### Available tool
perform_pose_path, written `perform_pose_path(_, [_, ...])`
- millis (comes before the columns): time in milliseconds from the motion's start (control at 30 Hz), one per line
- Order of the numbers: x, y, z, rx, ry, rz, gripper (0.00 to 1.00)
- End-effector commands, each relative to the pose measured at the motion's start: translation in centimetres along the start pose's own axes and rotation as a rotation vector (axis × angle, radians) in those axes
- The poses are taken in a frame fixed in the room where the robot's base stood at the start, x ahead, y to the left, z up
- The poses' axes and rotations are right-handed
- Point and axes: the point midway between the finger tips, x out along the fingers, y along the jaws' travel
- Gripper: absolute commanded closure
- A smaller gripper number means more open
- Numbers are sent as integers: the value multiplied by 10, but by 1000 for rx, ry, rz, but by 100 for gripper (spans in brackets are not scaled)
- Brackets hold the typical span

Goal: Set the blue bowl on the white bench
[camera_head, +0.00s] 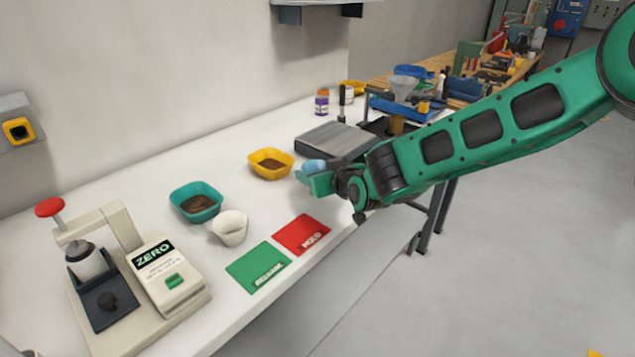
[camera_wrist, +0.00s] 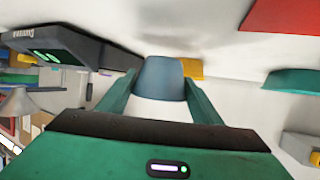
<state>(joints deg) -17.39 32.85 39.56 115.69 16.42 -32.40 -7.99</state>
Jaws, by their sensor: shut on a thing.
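The blue bowl (camera_head: 314,166) is held between the fingers of my gripper (camera_head: 311,177), over the white bench (camera_head: 130,185). In the head view the green fingers partly hide the bowl. A yellow bowl (camera_head: 271,163) with brown contents stands left of the gripper in the head view.
A grey-topped scale (camera_head: 335,139) stands just behind the gripper. A teal bowl (camera_head: 196,202), a white cup (camera_head: 230,227), a red HOLD card (camera_head: 301,234) and a green RELEASE card (camera_head: 258,266) lie to the left. Bare bench shows between the cards and the yellow bowl.

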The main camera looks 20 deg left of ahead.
Motion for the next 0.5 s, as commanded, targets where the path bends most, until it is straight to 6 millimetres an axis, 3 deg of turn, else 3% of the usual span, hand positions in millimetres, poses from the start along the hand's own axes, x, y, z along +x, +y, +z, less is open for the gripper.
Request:
perform_pose_path(200, [10, 0, 26, 1, -2, 0, 66])
perform_pose_path(500, [11, 0, 27, 0, 0, 0, 66])
